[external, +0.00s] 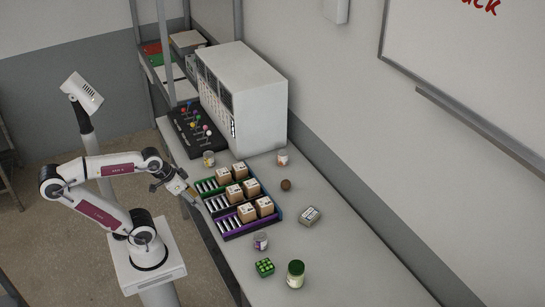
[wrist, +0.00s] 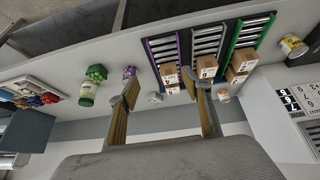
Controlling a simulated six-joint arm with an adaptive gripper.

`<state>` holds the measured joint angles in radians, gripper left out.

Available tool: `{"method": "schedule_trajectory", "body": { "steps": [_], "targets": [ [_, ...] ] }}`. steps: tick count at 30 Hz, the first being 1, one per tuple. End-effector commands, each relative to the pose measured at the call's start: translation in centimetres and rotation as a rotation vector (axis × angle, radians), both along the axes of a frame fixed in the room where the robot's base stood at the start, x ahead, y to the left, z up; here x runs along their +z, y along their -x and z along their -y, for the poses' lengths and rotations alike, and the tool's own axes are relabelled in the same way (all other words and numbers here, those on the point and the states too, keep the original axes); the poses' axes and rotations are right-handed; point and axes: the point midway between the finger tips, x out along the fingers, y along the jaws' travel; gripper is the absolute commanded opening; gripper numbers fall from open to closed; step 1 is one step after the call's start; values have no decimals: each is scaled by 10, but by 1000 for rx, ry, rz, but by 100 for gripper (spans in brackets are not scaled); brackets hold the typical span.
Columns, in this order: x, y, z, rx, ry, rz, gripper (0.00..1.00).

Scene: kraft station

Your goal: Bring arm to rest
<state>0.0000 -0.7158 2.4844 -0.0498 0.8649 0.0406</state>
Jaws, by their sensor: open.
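My gripper (external: 190,193) is at the left edge of the bench in the external view, beside the racks. In the wrist view my gripper (wrist: 165,88) has its two tan fingers spread apart, with nothing held between them. Three slanted racks stand side by side: a green-edged rack (external: 207,186), a dark middle rack (external: 215,203) and a purple-edged rack (external: 231,224). Boxes also show beyond the fingers in the wrist view (wrist: 169,74). My arm is bent, with its elbow out to the left.
A white machine (external: 262,104) and a black board with coloured knobs (external: 190,136) stand at the back. The front right bench is clear.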

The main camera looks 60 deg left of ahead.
Motion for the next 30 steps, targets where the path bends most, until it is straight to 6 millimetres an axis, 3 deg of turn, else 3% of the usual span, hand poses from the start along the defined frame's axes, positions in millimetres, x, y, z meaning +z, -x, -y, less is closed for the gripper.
{"method": "schedule_trajectory", "body": {
  "steps": [5, 16, 17, 22, 30],
  "targets": [
    [-4, 14, -10, 24, -28, -16, 49],
    [-4, 15, -10, 26, -29, -18, 49],
    [-4, 15, -10, 26, -29, -18, 54],
    [-4, 14, -10, 26, -29, -17, 98],
    [-1, 0, -21, 55, -51, 3, 100]
  ]
}}
